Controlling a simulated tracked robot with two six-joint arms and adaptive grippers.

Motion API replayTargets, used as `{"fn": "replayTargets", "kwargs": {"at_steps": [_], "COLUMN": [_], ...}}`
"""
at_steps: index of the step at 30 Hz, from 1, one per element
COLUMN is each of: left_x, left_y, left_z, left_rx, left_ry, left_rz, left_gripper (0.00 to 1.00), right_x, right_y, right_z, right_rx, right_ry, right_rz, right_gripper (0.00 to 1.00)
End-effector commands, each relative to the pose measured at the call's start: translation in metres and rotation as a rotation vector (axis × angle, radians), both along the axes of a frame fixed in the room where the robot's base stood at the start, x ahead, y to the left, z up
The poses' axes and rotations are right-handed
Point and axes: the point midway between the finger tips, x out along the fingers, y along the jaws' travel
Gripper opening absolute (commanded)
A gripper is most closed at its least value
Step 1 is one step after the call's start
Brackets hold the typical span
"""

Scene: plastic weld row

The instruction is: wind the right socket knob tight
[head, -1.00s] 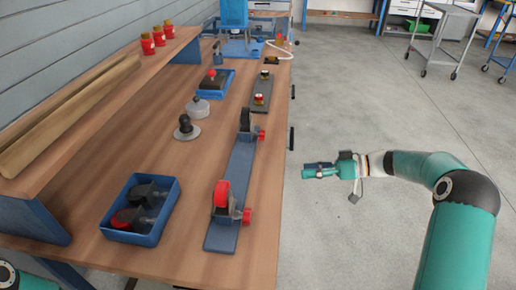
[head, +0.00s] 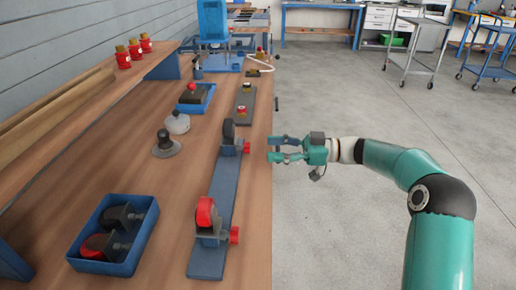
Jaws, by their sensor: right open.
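A long blue-grey bar (head: 214,187) lies along the right side of the wooden bench. A caster with a red wheel (head: 207,214) stands upright at its near end, with a red knob (head: 234,235) on its right side. A caster with a black wheel (head: 228,132) stands at its far end, with another red knob (head: 246,147). My right gripper (head: 271,149) is open and empty at the bench's right edge. Its fingers point left at the far knob and appear a short gap from it. My left gripper is not in view.
A blue tray (head: 128,266) holds two casters at the near left. A black-knobbed disc (head: 166,148), a whitish round part (head: 177,123) and a blue tray with a red-knobbed part (head: 194,97) stand farther back.

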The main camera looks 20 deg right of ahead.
Motion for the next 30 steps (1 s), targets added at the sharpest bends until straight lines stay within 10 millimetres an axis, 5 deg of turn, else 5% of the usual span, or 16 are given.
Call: {"fn": "replayTargets", "kwargs": {"at_steps": [9, 21, 30], "left_x": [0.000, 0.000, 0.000], "left_y": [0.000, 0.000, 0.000], "left_z": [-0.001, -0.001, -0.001], "left_rx": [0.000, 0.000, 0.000], "left_ry": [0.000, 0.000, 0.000], "left_rz": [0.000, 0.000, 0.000], "left_gripper": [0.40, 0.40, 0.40], "right_x": [0.018, 0.021, 0.021], "right_y": [0.044, 0.050, 0.051], "right_z": [0.000, 0.000, 0.000], "right_rx": [0.001, 0.000, 0.000], "right_ry": [0.000, 0.001, 0.001], "right_rz": [0.002, 0.001, 0.003], "right_gripper": [0.55, 0.55, 0.06]}}
